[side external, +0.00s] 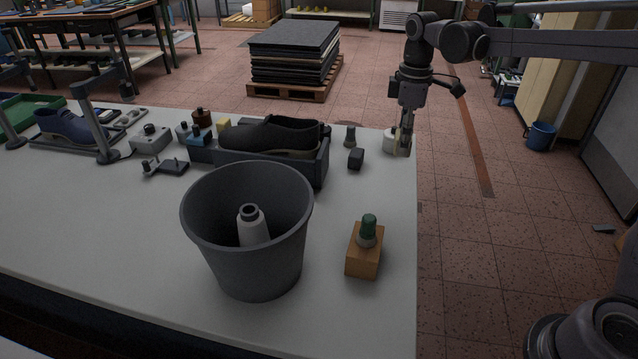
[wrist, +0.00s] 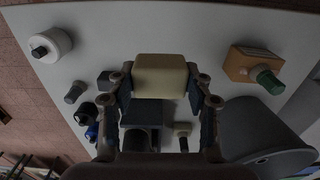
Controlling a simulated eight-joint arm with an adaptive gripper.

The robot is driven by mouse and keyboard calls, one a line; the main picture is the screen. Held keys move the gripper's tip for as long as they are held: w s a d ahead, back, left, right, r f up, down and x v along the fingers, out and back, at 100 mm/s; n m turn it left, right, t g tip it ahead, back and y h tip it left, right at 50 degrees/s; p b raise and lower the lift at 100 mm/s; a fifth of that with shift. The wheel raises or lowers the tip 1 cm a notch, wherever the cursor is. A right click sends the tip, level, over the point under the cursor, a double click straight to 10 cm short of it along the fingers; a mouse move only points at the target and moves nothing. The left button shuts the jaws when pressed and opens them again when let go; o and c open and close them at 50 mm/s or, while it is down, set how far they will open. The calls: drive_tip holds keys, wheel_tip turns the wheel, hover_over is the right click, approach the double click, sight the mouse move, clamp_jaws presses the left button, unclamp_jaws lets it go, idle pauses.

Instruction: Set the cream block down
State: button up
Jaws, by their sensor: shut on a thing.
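The cream block (wrist: 160,76) sits between the two fingers of my gripper (wrist: 161,100) in the wrist view, and the fingers are shut on its sides. In the side external view my gripper (side external: 402,146) points down near the table's right edge, towards the back. The white table (side external: 340,215) lies below. I cannot tell whether the block touches it.
A white round piece (side external: 389,141) stands close by my gripper. A dark block (side external: 356,158) and a grey bottle (side external: 350,136) stand to the left. Bare table lies between.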

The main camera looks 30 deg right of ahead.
wheel_tip(320, 180, down, 3)
drive_tip(key=shift+a+r, duration=0.1)
drive_tip(key=shift+r, duration=0.1)
hover_over(347, 203)
wheel_tip(347, 203, down, 7)
drive_tip(key=shift+r, duration=0.1)
drive_tip(key=shift+f, duration=2.1)
drive_tip(key=o, duration=1.2)
drive_tip(key=shift+f, duration=0.15)
drive_tip(key=shift+c, duration=0.2)
